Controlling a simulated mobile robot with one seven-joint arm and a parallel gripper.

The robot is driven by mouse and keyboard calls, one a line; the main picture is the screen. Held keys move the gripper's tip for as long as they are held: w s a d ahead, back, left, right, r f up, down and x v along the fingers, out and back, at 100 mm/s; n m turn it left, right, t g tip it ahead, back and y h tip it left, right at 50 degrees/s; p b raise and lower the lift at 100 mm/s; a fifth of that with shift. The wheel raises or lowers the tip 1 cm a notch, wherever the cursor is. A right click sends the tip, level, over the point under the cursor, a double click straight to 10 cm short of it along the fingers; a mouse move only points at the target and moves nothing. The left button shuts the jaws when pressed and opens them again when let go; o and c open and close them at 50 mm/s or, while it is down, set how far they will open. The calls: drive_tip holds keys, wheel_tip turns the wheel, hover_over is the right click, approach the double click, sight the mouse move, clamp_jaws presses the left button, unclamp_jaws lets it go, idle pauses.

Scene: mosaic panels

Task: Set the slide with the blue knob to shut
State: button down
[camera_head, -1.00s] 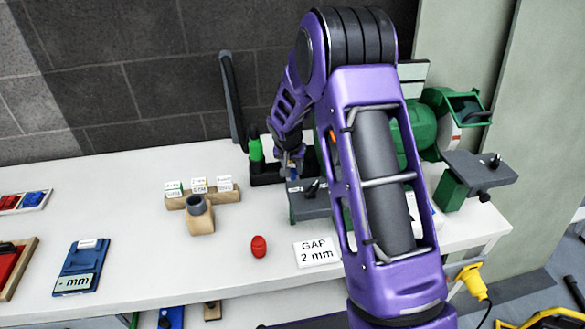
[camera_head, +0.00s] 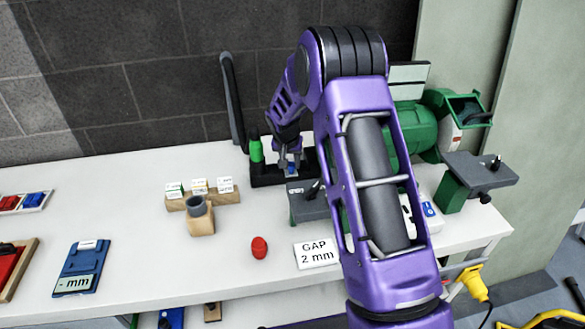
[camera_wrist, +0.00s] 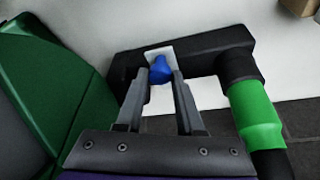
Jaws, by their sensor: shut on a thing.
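The blue knob (camera_wrist: 160,70) sits on a small light plate (camera_wrist: 158,53) on a black block-like fixture (camera_wrist: 205,50). My gripper (camera_wrist: 161,78) is shut on the knob, one finger on each side of it. In the head view my gripper (camera_head: 290,167) points down at the black fixture (camera_head: 266,176) by the wall, with a bit of the blue knob (camera_head: 291,170) showing between the fingers. Most of the slide is hidden by the gripper, so its setting cannot be read.
A green-sleeved handle (camera_wrist: 258,115) rises close beside my gripper. A green grinder (camera_head: 440,115) with grey rests stands to the right.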

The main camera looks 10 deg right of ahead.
drive_tip(key=shift+w+r, duration=0.1)
drive_tip(key=shift+w, duration=0.5)
drive_tip(key=c, duration=0.5)
unclamp_jaws()
drive_tip(key=shift+w, duration=0.1)
drive_tip(key=shift+c, duration=0.2)
drive_tip(key=v, duration=1.7)
drive_tip(key=shift+s, duration=0.25)
drive_tip(key=shift+r, duration=0.1)
